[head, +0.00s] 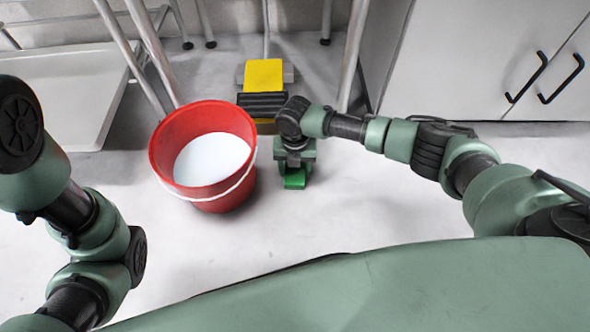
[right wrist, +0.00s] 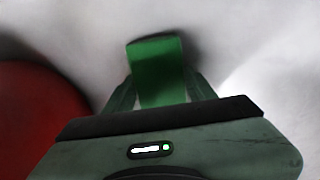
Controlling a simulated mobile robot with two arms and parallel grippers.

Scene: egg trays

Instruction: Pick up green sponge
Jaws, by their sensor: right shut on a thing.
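The green sponge (head: 295,181) is at the lower end of my right arm in the head view, just right of the red bucket. My right gripper (head: 294,170) points down and is shut on it. In the right wrist view the green sponge (right wrist: 157,62) sits between the two fingers of my right gripper (right wrist: 160,92), with its far part sticking out past them. Whether the sponge touches the floor I cannot tell. My left arm shows at the left of the head view, but its gripper is not visible.
A red bucket (head: 220,200) with white contents stands on the floor left of my right gripper. Behind are a yellow and black mop-like thing (head: 263,76), metal legs (head: 150,50) and white cabinets (head: 470,60). A pale tray-like platform (head: 90,110) is at left. Floor in front is clear.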

